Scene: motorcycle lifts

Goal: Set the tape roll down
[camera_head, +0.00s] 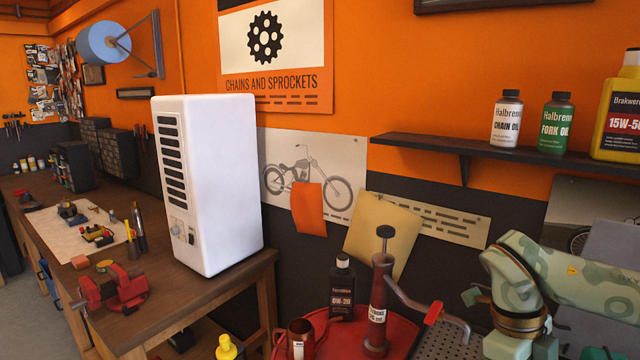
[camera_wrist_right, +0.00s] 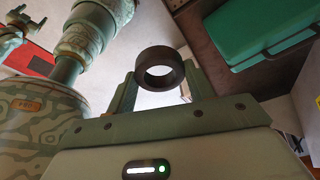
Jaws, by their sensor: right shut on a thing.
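The tape roll (camera_wrist_right: 159,53) is a dark, thick ring, seen in the right wrist view. My right gripper (camera_wrist_right: 160,76) is shut on it, with one finger on each side of the ring. The hole of the ring faces the wrist camera. In the head view my right arm comes in at the lower right; I cannot make out the tape roll there. My left gripper does not show in the head view.
A red round tray (camera_head: 400,329) at the bottom centre holds a dark oil bottle (camera_head: 342,288) and a red hand pump (camera_head: 380,300). A white heater (camera_head: 215,185) stands on the wooden bench (camera_head: 165,310). A teal case (camera_wrist_right: 262,30) shows in the wrist view.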

